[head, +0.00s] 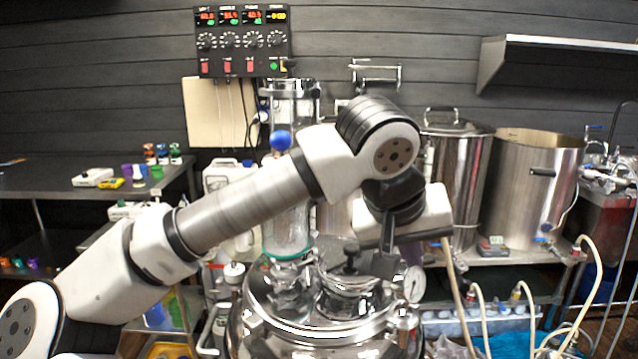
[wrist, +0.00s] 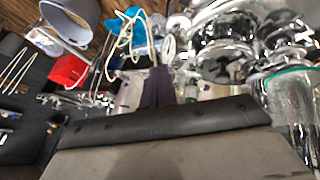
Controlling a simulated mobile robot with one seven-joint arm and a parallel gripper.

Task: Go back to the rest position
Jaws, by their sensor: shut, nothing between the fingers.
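My arm reaches from the lower left across the middle of the head view. My gripper (head: 387,246) hangs from its end, pointing down over the shiny steel vessel (head: 280,318). Its dark fingers are together with nothing held. In the wrist view the gripper (wrist: 158,84) shows as a dark narrow pair of fingers beyond the grey housing. The vessel's lid fittings are just below or behind the fingers; I cannot tell the exact gap.
A glass column with a blue knob (head: 281,140) stands behind my arm. Large steel pots (head: 525,185) stand on a bench at right, with pale hoses (head: 592,275) in front. A dark table (head: 60,180) is at left. A control box (head: 242,42) hangs on the wall.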

